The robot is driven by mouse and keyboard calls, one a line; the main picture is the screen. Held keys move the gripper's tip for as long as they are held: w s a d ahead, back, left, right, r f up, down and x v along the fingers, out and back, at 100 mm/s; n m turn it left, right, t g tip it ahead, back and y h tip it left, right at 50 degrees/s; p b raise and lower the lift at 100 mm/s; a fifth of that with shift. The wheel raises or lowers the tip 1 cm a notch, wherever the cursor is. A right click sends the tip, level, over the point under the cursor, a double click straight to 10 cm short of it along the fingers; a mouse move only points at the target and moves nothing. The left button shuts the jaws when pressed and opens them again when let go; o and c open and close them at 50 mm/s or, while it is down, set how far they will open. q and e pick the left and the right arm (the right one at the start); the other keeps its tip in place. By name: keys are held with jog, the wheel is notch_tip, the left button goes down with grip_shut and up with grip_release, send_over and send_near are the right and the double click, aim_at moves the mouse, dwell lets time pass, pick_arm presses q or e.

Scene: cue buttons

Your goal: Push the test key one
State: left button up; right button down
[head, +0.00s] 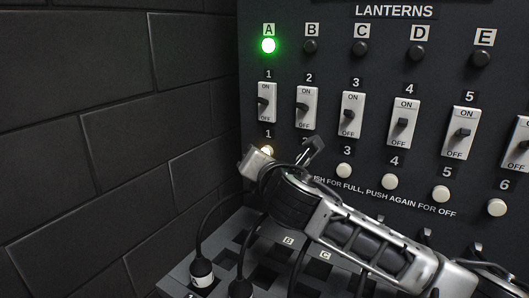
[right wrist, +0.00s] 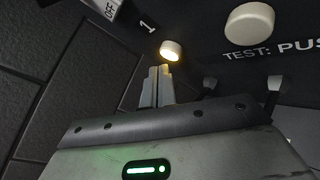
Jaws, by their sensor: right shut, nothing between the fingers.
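Test key one (head: 267,150) is a small round button under the number 1 in the lower row of the panel. It glows warm yellow, and my right gripper partly covers it in the head view. The key also shows lit in the right wrist view (right wrist: 171,51). My right gripper (right wrist: 160,70) is shut and empty, its fingertips right at the lower left of the key. I cannot tell whether they touch it. In the head view the gripper (head: 258,163) is just in front of the key. My left gripper is not in view.
Lantern A (head: 268,46) is lit green; lanterns B (head: 310,46) to E are dark. Rocker switches such as switch 1 (head: 266,102) sit above the keys. Other white keys, such as key 3 (head: 344,170), run rightward. A dark brick wall (head: 110,130) stands close on the left.

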jog(key=s+a, duration=0.1)
jog(key=s+a+p, duration=0.1)
jog(key=s, duration=0.1)
jog(key=s+a+p, duration=0.1)
jog(key=s, duration=0.1)
jog(key=shift+a, duration=0.15)
jog(key=shift+w, duration=0.1)
